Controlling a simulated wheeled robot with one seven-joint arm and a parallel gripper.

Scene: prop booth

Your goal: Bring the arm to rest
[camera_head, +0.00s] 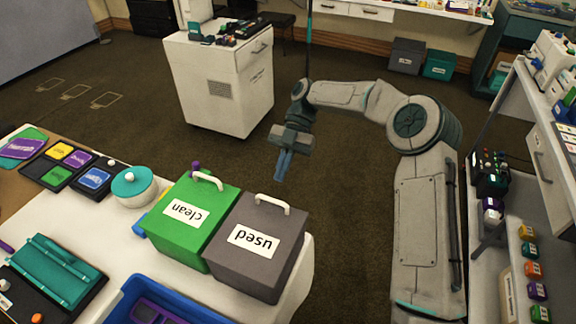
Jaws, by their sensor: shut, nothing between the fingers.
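My arm reaches from the lower right up and then left, bent at the elbow. My gripper (283,166) hangs pointing down over the open floor, beyond the grey box's far edge. Its teal fingers are together, with nothing held. The gripper appears apart from the table and the boxes. The fingertips show small in this view.
A green box marked "clean" (178,212) and a grey box marked "used" (253,240) stand on the white table (198,290). A white cabinet (222,92) stands behind the gripper. Shelves (541,150) line the right side. Brown floor (330,190) is clear between.

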